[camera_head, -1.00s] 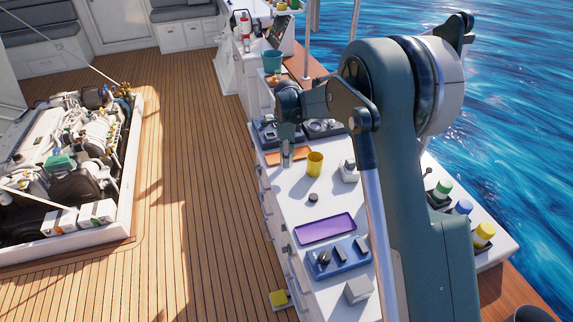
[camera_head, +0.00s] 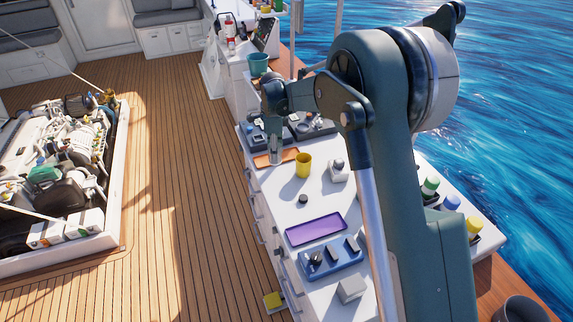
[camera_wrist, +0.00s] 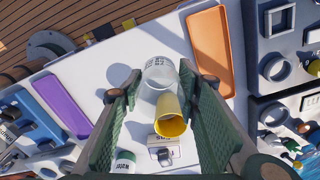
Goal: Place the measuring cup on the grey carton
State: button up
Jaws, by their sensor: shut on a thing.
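The measuring cup (camera_wrist: 160,73) is clear, with dark markings. In the wrist view it sits between the fingertips of my gripper (camera_wrist: 160,80), which is shut on it. In the head view my gripper (camera_head: 274,150) is over the far part of the white counter, left of a yellow cup; the clear cup is hard to make out there. A plain light grey box, apparently the grey carton (camera_head: 351,289), stands at the counter's near end, beside a blue tray. Its visible top looks bare. I cannot pick the carton out in the wrist view.
The yellow cup (camera_head: 303,167) stands close to my gripper. A small white box (camera_head: 339,172) with an item on top, a dark round piece (camera_head: 303,199), a purple tray (camera_head: 316,229) and the blue tray (camera_head: 331,258) are on the counter. An orange tray (camera_wrist: 211,50) lies near the gripper.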

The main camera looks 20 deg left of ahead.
jog(key=s+d+r+n+p, duration=0.1)
jog(key=s+d+r, duration=0.5)
jog(key=d, duration=0.5)
jog(key=s+d+r+n+p, duration=0.1)
jog(key=s+d+r, duration=0.2)
jog(key=s+d, duration=0.7)
jog(key=s+d+n+p, duration=0.1)
jog(key=s+d+n, duration=0.1)
jog(key=s+d, duration=1.8)
jog(key=shift+s+d, duration=0.4)
jog(key=shift+d, duration=0.35)
jog(key=shift+f, duration=0.25)
jog(key=shift+f, duration=3)
